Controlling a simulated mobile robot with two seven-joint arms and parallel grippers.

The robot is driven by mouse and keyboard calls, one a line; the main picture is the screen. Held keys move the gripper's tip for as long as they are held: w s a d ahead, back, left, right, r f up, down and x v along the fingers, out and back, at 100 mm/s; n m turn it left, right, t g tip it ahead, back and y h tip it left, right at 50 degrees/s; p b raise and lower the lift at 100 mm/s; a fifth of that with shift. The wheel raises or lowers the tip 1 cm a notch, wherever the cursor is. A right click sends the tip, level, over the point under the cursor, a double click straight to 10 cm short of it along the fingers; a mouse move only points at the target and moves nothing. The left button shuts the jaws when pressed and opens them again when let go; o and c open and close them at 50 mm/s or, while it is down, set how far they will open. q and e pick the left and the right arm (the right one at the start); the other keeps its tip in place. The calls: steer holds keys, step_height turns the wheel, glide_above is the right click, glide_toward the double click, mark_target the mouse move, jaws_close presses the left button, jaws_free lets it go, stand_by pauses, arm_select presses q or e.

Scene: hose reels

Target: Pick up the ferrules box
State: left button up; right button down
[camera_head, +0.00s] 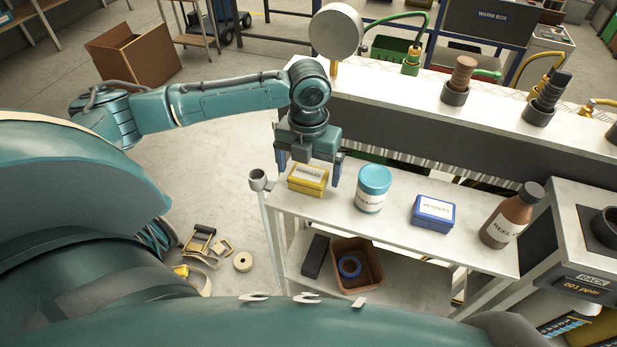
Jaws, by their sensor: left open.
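The ferrules box (308,181) is a small yellow box with a white label, at the left end of the white shelf. My left gripper (309,175) is over it, pointing down, with its fingers spread apart. One finger shows to the left of the box and the other to the right. I cannot tell whether either finger touches the box. My right gripper is not in view.
A strainer jar with a turquoise lid (373,190), a blue menders box (433,213) and a brown bottle (511,215) stand to the right on the white shelf (400,235). A post with a grey cup (260,182) stands close left. A gauge (336,32) rises behind.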

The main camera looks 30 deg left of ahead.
arm_select(q)
step_height(320, 180, down, 2)
steer(key=shift+f, duration=0.1)
